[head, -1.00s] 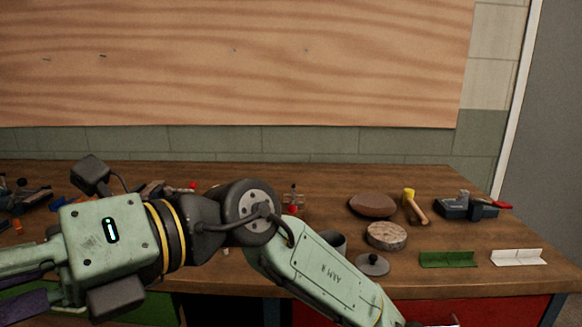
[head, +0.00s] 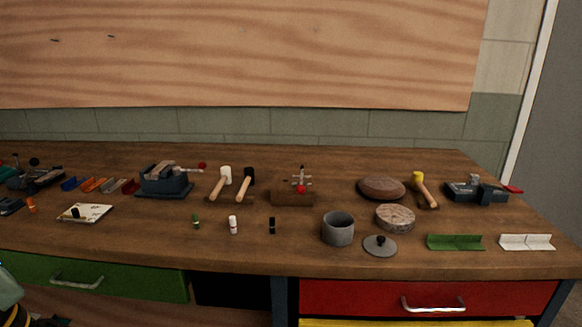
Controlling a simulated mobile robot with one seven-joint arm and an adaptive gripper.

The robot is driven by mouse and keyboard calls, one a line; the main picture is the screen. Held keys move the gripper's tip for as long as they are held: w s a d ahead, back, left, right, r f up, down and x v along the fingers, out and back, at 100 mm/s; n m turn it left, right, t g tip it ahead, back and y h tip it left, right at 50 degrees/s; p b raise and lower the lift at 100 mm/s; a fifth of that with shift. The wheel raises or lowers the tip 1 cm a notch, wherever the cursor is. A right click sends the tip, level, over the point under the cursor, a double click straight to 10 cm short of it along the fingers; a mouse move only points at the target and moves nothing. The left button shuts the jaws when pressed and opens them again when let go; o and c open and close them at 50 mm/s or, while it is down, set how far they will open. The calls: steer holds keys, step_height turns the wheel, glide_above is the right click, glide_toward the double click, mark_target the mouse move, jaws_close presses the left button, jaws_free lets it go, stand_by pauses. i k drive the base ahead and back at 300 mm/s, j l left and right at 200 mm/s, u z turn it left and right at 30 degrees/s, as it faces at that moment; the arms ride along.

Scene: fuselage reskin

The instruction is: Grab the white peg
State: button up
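The white peg (head: 233,225) stands upright on the wooden workbench (head: 130,235), near its front edge. A green peg (head: 196,221) stands to its left and a black peg (head: 272,225) to its right, both apart from it. Nothing touches the white peg or hides it. My gripper is not in view; only a small part of my arm shows at the lower left edge.
A grey cup (head: 338,229) and a grey lid with a black knob (head: 380,247) stand right of the pegs. Behind are mallets (head: 222,183), a vise (head: 163,181) and a wooden block (head: 293,198). A white board (head: 85,212) lies to the left.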

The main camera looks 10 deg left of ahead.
mark_target(233, 223)
steer(key=i+l, duration=0.2)
steer(key=l, duration=0.15)
steer(key=i+l, duration=0.45)
steer(key=l, duration=0.2)
steer(key=u, duration=0.45)
steer(key=l+u, duration=0.1)
steer(key=u, duration=0.85)
steer(key=l+u, duration=0.15)
steer(key=u, duration=0.3)
steer(key=l+u, duration=0.1)
steer(key=u, duration=0.35)
steer(key=i, duration=0.05)
